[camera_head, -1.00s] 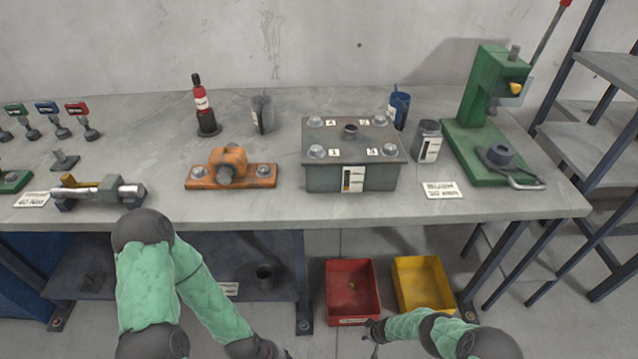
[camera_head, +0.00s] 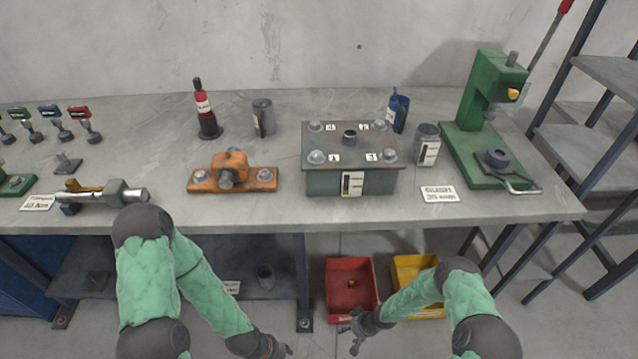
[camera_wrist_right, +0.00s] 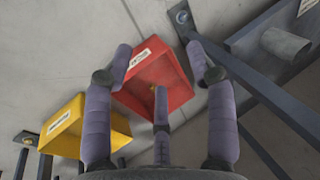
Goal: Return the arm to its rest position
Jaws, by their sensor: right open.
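My right arm comes in from the lower right in the head view, in green padding. Its gripper (camera_head: 356,332) hangs in front of the bench, below the table edge and near the red bin. In the right wrist view the fingers of my right gripper (camera_wrist_right: 163,100) are spread apart with nothing between them. My left arm comes in at the lower left, and its gripper (camera_head: 278,347) hangs low in front of the bench. The left fingers are small and dark, so their opening is unclear.
The bench (camera_head: 330,212) holds a grey bolted box (camera_head: 350,160), an orange bearing block (camera_head: 232,172), a green press (camera_head: 490,110) and a torque tool (camera_head: 105,193). A red bin (camera_head: 350,280) and a yellow bin (camera_head: 412,268) are on the floor. Shelves (camera_head: 600,130) stand at right.

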